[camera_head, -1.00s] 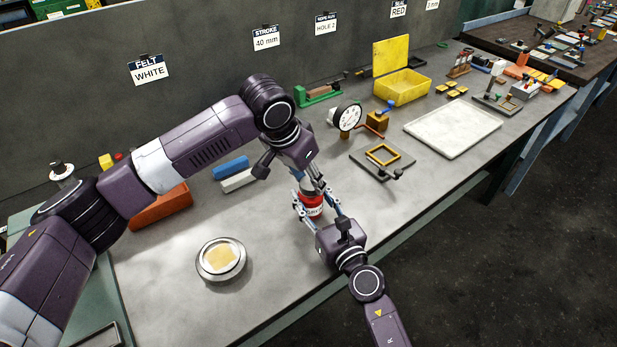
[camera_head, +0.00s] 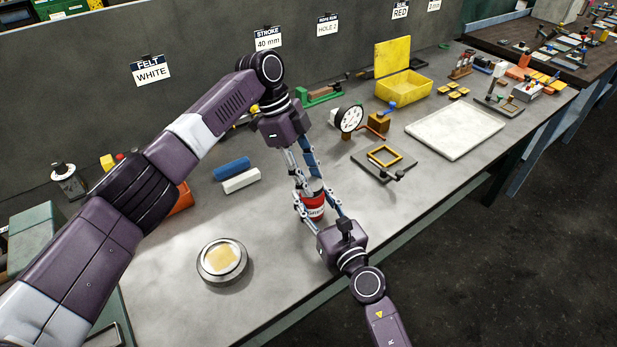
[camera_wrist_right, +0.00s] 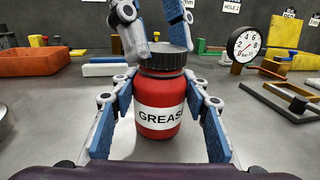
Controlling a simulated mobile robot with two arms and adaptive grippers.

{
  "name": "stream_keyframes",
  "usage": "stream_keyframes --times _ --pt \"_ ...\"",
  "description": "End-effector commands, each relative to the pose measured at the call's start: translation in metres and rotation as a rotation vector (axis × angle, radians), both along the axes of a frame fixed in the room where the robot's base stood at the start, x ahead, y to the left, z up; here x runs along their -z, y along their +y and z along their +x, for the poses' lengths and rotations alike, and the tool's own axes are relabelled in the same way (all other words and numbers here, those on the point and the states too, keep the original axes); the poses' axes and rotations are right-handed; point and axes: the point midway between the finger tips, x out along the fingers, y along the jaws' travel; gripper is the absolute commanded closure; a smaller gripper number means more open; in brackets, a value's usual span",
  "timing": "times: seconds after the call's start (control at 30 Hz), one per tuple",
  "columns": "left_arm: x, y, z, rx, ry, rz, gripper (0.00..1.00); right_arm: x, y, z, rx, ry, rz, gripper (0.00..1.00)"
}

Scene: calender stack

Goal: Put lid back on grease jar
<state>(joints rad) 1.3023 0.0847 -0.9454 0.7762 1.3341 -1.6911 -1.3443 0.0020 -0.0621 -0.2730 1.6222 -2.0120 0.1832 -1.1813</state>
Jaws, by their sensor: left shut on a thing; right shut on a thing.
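The red grease jar (camera_wrist_right: 158,112) stands upright on the bench, its white label facing the right wrist camera. The dark ribbed lid (camera_wrist_right: 166,60) is on top of the jar's mouth and looks level; how tightly it sits cannot be told. My right gripper (camera_head: 312,202) is shut on the jar body, one blue-padded finger on each side. My left gripper (camera_head: 308,183) comes down from above, shut on the lid, with its fingertips at the rim; they also show in the right wrist view (camera_wrist_right: 158,46).
A round metal dish (camera_head: 222,261) with a yellowish content lies at front left. Blue (camera_head: 232,168) and white (camera_head: 241,181) blocks lie behind it. A dial gauge (camera_head: 350,119), a small fixture plate (camera_head: 383,165) and a white tray (camera_head: 455,131) are to the right.

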Motion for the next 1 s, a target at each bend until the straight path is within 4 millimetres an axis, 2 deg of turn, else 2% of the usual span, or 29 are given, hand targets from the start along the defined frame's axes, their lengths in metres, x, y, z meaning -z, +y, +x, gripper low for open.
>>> stream_keyframes --times 0.2,0.5,0.53,0.67,1.0 --pt "-0.0008 0.0019 0.002 0.105 -0.005 -0.002 0.73 0.0014 0.0003 -0.0012 -0.002 0.003 0.0 1.0" --pt "-0.0005 0.0021 0.0017 0.112 -0.005 -0.002 0.73 0.0016 0.0002 -0.0011 -0.001 0.003 0.0 1.0" --pt "-0.0005 0.0021 0.0017 0.112 -0.005 -0.002 0.61 0.0017 0.0002 -0.0011 -0.001 0.003 0.0 1.0" --pt "-0.0003 0.0017 0.0013 0.112 -0.005 -0.002 0.47 0.0017 0.0001 -0.001 -0.001 0.003 0.0 1.0" --pt "-0.0025 0.0007 0.0005 0.114 -0.003 -0.004 0.46 0.0017 0.0002 -0.0008 -0.001 0.003 0.0 1.0"
